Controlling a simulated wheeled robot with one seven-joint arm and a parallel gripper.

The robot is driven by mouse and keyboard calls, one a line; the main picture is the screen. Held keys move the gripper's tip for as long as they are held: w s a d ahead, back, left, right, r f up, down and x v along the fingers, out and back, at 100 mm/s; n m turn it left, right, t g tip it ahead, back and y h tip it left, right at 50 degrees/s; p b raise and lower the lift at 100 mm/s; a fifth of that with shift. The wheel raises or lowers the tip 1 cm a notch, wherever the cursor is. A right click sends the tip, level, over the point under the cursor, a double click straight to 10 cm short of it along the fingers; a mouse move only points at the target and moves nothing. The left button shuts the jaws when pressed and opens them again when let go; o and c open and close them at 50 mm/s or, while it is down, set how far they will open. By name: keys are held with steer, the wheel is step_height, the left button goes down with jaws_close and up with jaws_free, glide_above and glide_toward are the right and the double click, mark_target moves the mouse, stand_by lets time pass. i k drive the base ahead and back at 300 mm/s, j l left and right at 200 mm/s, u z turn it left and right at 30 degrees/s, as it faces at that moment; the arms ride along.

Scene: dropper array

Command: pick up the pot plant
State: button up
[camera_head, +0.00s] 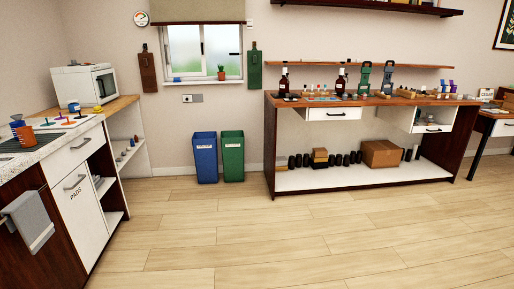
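The pot plant (221,73) is a small green cactus-like plant in an orange-brown pot.
Blue (205,158) and green (232,157) bins stand below the window. A workbench (350,185) crowded with bottles and tools is to the right. A counter (75,190) with a microwave (85,86) beyond it is on the left. The wooden floor (270,235) between is clear.

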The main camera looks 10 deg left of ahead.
mark_target(221, 74)
steer(key=i+j+u, duration=0.3)
steer(key=i, duration=0.6)
steer(key=i+u, duration=0.35)
steer(key=i, duration=2.45)
